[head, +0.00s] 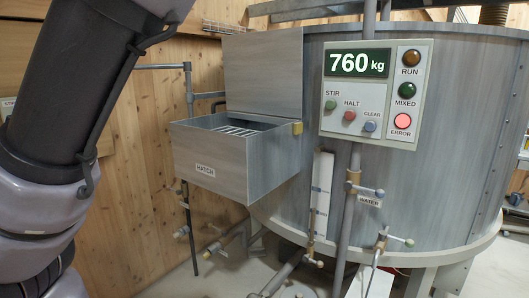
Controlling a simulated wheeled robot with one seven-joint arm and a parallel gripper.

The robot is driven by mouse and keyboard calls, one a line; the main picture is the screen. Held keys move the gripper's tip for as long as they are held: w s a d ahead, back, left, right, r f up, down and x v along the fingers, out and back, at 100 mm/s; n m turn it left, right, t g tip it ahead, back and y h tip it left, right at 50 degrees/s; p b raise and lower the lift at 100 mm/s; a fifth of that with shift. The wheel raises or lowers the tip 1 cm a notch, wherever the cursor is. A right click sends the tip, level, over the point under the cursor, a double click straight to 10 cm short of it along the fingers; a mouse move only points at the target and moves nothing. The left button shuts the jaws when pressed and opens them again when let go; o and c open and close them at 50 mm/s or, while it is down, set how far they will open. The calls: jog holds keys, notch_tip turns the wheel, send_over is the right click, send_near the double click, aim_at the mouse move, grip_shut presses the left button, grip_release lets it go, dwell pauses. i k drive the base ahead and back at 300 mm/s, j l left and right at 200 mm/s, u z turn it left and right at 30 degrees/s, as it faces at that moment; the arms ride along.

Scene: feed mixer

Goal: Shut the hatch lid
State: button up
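A grate (238,130) shows inside the opening. A small yellow block (297,128) sits at the box's right edge near the tank. My arm fills the left side of the view. My gripper is not in view.
A control panel (375,95) on the tank reads 760 kg, with the red ERROR lamp (402,121) lit. Pipes and valves, one labelled WATER (369,202), stand below and right. A pipe (160,66) runs left of the hatch, before a wooden wall.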

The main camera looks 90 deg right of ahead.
aim_at(263, 71)
jog(key=k+z, duration=0.15)
jog(key=z, duration=0.35)
jog(key=k+z, duration=0.2)
jog(key=z, duration=0.3)
jog(key=k+l+z, duration=0.1)
jog(key=z, duration=1.6)
jog(key=k+l, duration=0.05)
